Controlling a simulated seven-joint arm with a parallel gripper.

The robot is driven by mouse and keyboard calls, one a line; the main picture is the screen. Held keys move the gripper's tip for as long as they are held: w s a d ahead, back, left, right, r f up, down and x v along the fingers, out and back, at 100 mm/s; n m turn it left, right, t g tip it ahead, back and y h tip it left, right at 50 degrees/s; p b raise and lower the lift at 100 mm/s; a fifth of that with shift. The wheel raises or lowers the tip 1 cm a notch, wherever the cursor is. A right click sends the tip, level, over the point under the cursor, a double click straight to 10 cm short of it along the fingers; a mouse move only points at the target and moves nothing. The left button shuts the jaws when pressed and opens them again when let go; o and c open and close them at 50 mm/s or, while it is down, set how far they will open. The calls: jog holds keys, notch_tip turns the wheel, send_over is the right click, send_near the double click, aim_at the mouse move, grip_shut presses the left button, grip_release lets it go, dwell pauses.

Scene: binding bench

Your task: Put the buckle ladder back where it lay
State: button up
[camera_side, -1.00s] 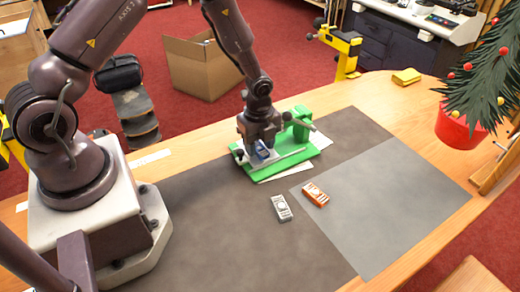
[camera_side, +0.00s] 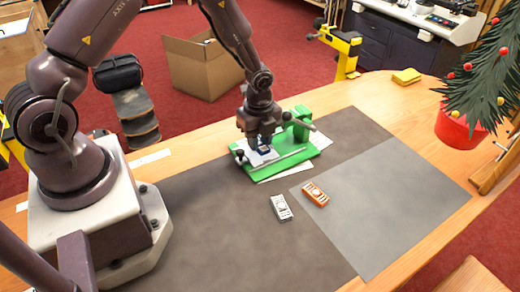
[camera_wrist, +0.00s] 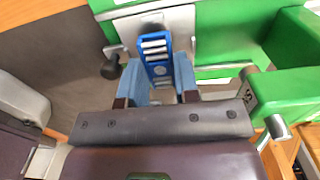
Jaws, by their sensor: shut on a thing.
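The blue buckle ladder (camera_wrist: 153,45), with several silver rungs, is held between the blue-grey fingers of my gripper (camera_wrist: 158,82). In the side view my gripper (camera_side: 262,148) points down over the left part of the green binding jig (camera_side: 305,153), where only a little of the ladder shows. The wrist view shows the ladder's far end over a light grey metal plate (camera_wrist: 178,24) on the jig. I cannot tell whether the ladder touches the plate.
A grey ladder-like piece (camera_side: 281,208) and an orange one (camera_side: 315,194) lie on the mats in front of the jig. The jig's green upright (camera_side: 300,125) stands just right of my gripper. The light grey mat (camera_side: 385,215) is mostly clear.

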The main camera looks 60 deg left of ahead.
jog(key=shift+r, duration=1.7)
